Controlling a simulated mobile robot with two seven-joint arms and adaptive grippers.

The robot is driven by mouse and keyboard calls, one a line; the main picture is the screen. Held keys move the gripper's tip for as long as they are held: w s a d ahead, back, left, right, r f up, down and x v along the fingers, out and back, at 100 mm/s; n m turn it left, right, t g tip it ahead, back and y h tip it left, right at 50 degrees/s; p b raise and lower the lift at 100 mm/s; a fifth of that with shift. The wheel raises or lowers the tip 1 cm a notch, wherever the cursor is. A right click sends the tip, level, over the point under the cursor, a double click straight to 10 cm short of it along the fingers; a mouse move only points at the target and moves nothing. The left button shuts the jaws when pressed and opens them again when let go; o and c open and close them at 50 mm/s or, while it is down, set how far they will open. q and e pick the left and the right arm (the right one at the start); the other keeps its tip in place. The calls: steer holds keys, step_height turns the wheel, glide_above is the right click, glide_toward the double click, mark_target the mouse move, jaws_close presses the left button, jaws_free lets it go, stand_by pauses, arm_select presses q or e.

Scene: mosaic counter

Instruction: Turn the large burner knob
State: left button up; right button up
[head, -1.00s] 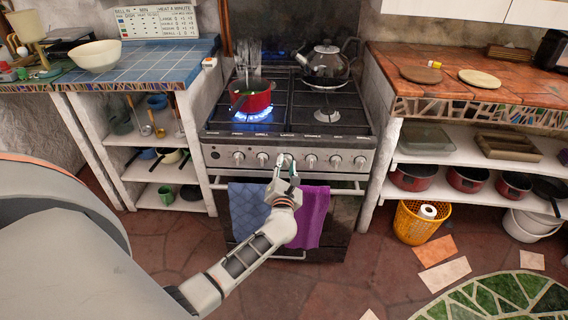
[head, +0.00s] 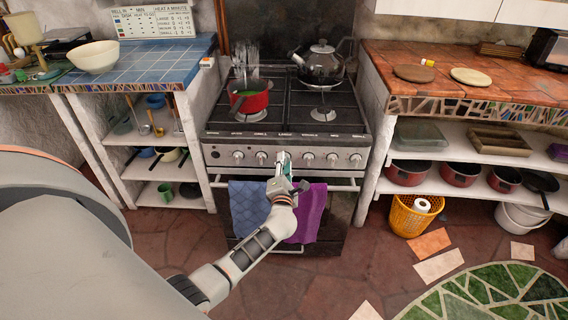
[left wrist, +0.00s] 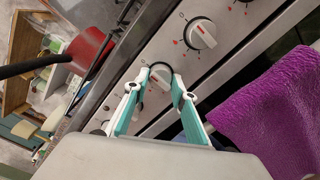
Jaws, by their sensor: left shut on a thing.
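The stove (head: 216,158) has a steel front panel with a row of several white knobs. My left gripper (head: 284,158) reaches up to the panel and is shut on a knob near the middle of the row. In the left wrist view, its teal-and-white fingers (left wrist: 161,78) sit on either side of this burner knob (left wrist: 160,76), which is partly hidden by them. A neighbouring knob (left wrist: 201,33) is free, its red mark slanted. My right gripper is not in view.
A red pot (head: 249,101) stands on the front left burner, with no flame visible below it. A kettle (head: 320,62) stands at the back right. Blue (head: 248,207) and purple (head: 309,213) towels hang on the oven rail just below the knobs.

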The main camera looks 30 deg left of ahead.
arm_select(q)
steer(key=o, duration=1.1)
steer(key=v, duration=1.2)
steer(key=shift+s, duration=0.1)
